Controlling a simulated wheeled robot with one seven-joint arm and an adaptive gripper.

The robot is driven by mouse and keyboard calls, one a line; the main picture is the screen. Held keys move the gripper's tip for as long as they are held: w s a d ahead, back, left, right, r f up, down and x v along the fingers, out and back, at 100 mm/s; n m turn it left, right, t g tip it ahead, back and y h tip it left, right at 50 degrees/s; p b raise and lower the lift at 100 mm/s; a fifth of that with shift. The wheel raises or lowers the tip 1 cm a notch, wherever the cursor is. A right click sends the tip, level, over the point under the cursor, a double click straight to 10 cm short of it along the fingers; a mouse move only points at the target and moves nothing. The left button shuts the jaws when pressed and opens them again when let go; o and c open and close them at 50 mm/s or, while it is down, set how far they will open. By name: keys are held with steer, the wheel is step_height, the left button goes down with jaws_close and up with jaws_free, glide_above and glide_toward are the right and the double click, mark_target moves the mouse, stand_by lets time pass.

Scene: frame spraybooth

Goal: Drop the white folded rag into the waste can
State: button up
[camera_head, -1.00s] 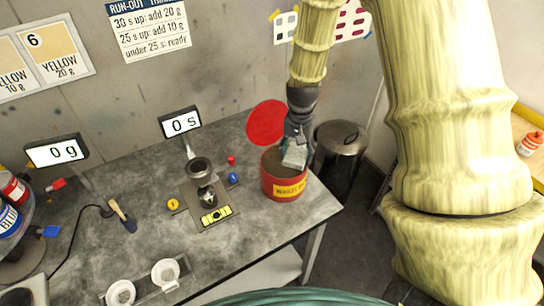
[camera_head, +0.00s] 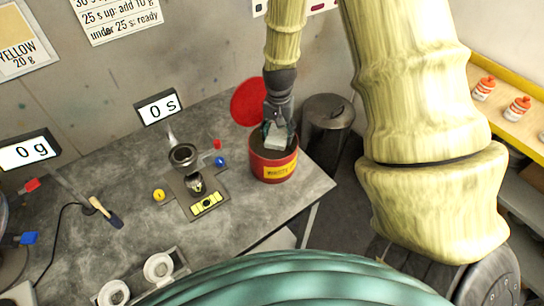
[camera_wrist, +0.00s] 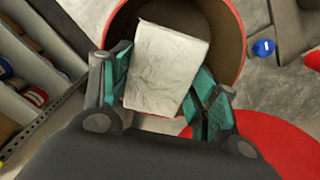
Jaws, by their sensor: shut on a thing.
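The white folded rag (camera_wrist: 165,68) is between the two fingers of my gripper (camera_wrist: 160,95), which is shut on it. In the wrist view it hangs over the opening of the red waste can (camera_wrist: 240,30). In the head view my gripper (camera_head: 278,128) points down at the can (camera_head: 272,168), and the rag (camera_head: 275,141) shows at its mouth. The can stands on the grey bench near its right end. Its round red lid (camera_head: 250,102) is tipped open behind it. I cannot tell how deep the rag sits relative to the rim.
A metal bin (camera_head: 328,112) stands on the floor right of the bench (camera_head: 120,255). A stand with a cup (camera_head: 184,155), a blue knob (camera_head: 220,161) and a red knob (camera_head: 216,143) are left of the can. A shelf with orange-capped bottles (camera_head: 518,108) is at the far right.

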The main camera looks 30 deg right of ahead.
steer(key=shift+s+f, duration=0.25)
steer(key=shift+s+r, duration=0.25)
steer(key=shift+s, duration=0.15)
steer(key=shift+w, duration=0.15)
steer(key=o, duration=1.2)
steer(key=shift+w+f, duration=0.2)
steer(key=shift+w, duration=0.05)
steer(key=shift+s+r, duration=0.15)
steer(key=shift+s, duration=0.1)
steer(key=shift+w, duration=0.15)
steer(key=shift+r, duration=0.2)
step_height(320, 180, up, 12)
steer(key=shift+f, duration=0.2)
